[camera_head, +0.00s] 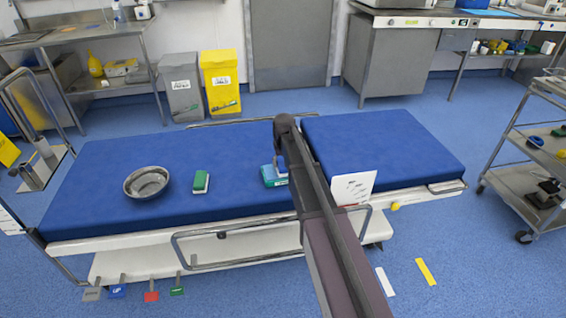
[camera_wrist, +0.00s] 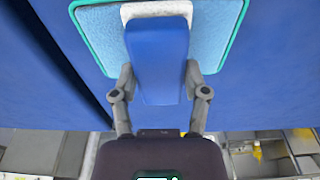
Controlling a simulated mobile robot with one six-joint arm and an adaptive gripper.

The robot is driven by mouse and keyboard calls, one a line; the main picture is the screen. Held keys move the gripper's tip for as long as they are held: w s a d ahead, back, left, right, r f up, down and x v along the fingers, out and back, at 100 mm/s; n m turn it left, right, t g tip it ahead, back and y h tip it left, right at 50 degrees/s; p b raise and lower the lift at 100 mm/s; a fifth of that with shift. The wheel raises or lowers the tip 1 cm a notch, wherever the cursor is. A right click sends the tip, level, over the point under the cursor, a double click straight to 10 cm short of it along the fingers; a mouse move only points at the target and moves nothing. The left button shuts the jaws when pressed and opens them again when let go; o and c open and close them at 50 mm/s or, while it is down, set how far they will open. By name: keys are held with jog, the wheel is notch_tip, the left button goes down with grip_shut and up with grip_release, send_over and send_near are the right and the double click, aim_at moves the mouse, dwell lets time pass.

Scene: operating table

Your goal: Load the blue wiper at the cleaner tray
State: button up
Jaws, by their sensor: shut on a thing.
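The blue wiper (camera_wrist: 158,60), a blue block with a white edge, is between the fingers of my gripper (camera_wrist: 159,80) in the wrist view. My gripper is shut on it. The light-blue cleaner tray (camera_wrist: 97,32) with a teal rim lies directly behind the wiper in that view. In the head view the tray (camera_head: 268,179) is on the blue operating table (camera_head: 100,185), left of the raised section. The wiper (camera_head: 280,163) shows there at the tray, partly hidden by my arm. I cannot tell whether the wiper touches the tray.
A green and white block (camera_head: 201,182) and a metal bowl (camera_head: 147,182) stand on the table left of the tray. The raised mattress section (camera_head: 390,148) is close on the right. A white sheet (camera_head: 352,188) hangs at the front edge. A trolley (camera_head: 530,180) stands at the far right.

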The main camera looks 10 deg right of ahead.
aim_at(282, 162)
jog(key=shift+s+f+b, duration=0.1)
jog(key=shift+f+b, duration=0.25)
jog(key=shift+f, duration=0.05)
dwell(1.8)
jog(key=shift+r, duration=0.15)
jog(key=shift+r+p, duration=3.4)
jog(key=shift+p, duration=0.15)
jog(key=shift+r, duration=0.1)
notch_tip(282, 162, up, 18)
jog(key=p, duration=1.8)
jog(key=shift+f, duration=0.2)
